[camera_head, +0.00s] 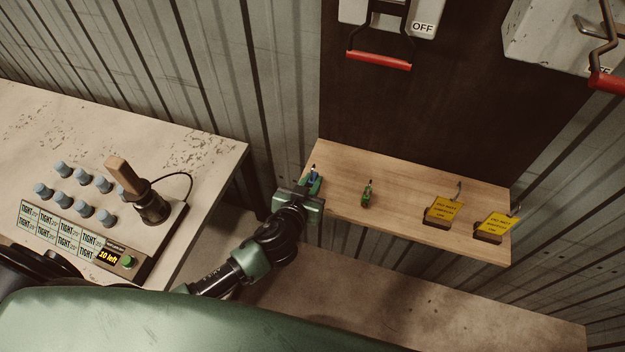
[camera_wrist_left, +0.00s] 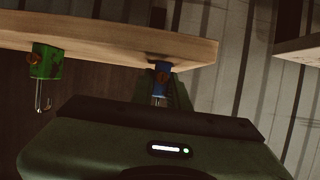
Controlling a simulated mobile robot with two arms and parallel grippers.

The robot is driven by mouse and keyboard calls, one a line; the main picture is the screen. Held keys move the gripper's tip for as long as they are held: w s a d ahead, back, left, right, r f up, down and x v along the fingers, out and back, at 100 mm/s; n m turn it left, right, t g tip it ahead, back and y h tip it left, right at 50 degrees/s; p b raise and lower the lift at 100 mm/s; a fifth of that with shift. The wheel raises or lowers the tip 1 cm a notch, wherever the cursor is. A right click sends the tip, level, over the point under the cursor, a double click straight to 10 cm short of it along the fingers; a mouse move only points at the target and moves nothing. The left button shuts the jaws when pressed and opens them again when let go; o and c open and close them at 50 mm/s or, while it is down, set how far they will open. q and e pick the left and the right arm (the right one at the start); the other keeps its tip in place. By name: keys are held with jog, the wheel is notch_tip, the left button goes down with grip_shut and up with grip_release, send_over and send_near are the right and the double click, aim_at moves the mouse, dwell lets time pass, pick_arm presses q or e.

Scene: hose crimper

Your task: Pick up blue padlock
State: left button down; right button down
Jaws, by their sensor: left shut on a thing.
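The blue padlock (camera_head: 313,175) is at the left end of the wooden shelf (camera_head: 400,195). In the left wrist view the blue padlock (camera_wrist_left: 162,77) is between the fingers of my left gripper (camera_wrist_left: 160,95), at the shelf's edge. My left gripper (camera_head: 314,184) is shut on it; the gripper body hides part of the lock. I cannot tell whether the lock still touches the shelf. My right gripper is not in view.
Switch boxes with red handles (camera_head: 379,60) hang above. A workbench (camera_head: 205,160) with a joystick (camera_head: 148,200) is at the left.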

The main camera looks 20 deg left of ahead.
aim_at(312, 170)
pick_arm(q)
notch_tip(312, 170, up, 20)
dwell(0.5)
dwell(0.8)
